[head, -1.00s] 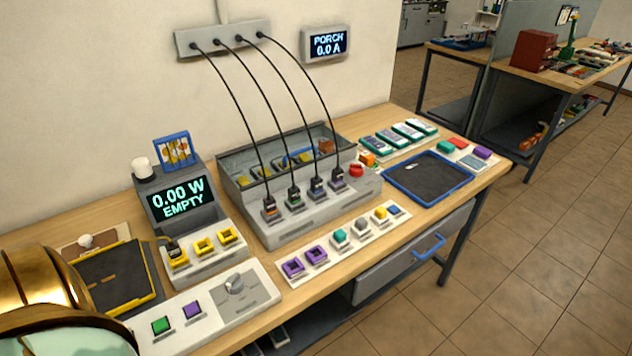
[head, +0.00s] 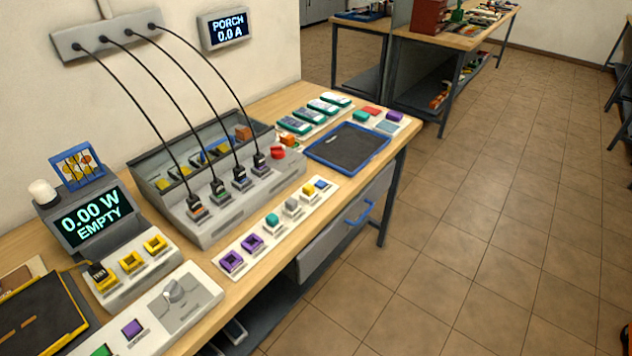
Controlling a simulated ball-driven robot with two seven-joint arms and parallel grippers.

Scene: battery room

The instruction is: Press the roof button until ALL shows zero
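The wall display (head: 227,28) reads PORCH 0.0 A; no display in view reads ALL. A second display (head: 92,219) on a grey box reads 0.00 W EMPTY. A white panel (head: 205,290) at the front left carries a grey knob (head: 173,291), a purple button (head: 132,329) and a green button (head: 101,350) cut by the bottom edge. A white strip (head: 265,261) holds purple square frames and small coloured blocks or buttons. No legible label tells which one is the roof button. Neither of my grippers is in view.
A grey cable box (head: 250,201) with several black cables and a red knob (head: 278,152) stands mid-bench. A blue-rimmed tray (head: 346,166) lies at the bench's right end. A drawer with a blue handle (head: 360,213) is below. The tiled floor at right is clear.

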